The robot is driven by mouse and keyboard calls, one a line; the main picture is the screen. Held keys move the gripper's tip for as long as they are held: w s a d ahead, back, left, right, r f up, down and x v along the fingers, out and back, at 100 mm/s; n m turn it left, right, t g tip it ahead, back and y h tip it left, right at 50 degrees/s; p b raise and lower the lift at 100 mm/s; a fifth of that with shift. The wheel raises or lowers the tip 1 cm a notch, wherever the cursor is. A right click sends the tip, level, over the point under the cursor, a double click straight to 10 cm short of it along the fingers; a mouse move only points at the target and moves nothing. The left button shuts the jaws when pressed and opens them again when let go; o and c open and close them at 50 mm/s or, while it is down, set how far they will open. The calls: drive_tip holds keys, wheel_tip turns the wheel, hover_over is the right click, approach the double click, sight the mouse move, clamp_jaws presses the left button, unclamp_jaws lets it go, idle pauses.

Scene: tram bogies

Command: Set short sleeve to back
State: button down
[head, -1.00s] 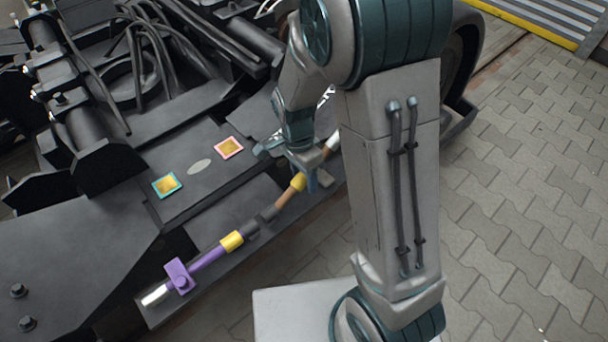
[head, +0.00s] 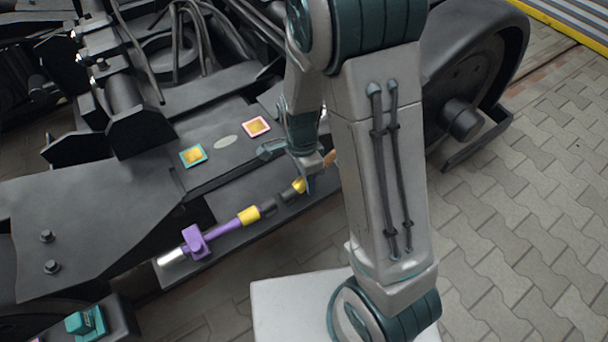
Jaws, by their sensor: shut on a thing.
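A rod lies along the front ledge of the bogie. A long purple sleeve (head: 227,230) with a block on it and a yellow end band (head: 248,215) sits at the rod's left. Dark coupling pieces (head: 276,202) lie in the middle. Right of them is a short blue sleeve (head: 311,184) with a yellow band (head: 299,185), now touching or very near the dark pieces. My gripper (head: 312,172) is shut on the short sleeve, which it mostly hides. A brown stretch of rod (head: 329,159) shows behind my gripper; my arm hides the rod's right end.
Two gold plates lie on the bogie deck, one teal-edged (head: 193,155) and one pink-edged (head: 257,127), with a grey oval (head: 226,142) between them. A teal part (head: 86,323) sits at lower left. A wheel (head: 470,90) stands at right; open paving (head: 530,210) lies beyond.

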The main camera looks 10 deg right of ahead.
drive_tip(key=shift+a, duration=0.15)
drive_tip(key=c, duration=1)
unclamp_jaws()
drive_tip(key=shift+a, duration=0.1)
drive_tip(key=shift+c, duration=0.2)
wheel_tip(320, 180, up, 14)
drive_tip(key=w+p, duration=0.2)
drive_tip(key=p, duration=0.3)
drive_tip(key=shift+a+f, duration=0.25)
drive_tip(key=shift+w, duration=0.1)
drive_tip(key=s+d+r+n+t+p, duration=0.1)
drive_tip(key=s+d+r+n+p, duration=0.1)
drive_tip(key=s+r+n+p, duration=0.2)
drive_tip(key=s+d+r+n+t+p, duration=0.2)
drive_tip(key=r+p, duration=0.9)
drive_tip(key=r, duration=0.7)
drive_tip(key=s+d+r+n+t+p, duration=0.1)
drive_tip(key=s+d+r+n+p, duration=0.2)
drive_tip(key=r, duration=0.9)
drive_tip(key=s+n+p, duration=0.3)
drive_tip(key=n+p, duration=0.1)
drive_tip(key=n, duration=0.1)
drive_tip(key=shift+d+t+y+p, duration=0.15)
drive_tip(key=shift+t+y+p, duration=0.15)
drive_tip(key=shift+t+p, duration=0.1)
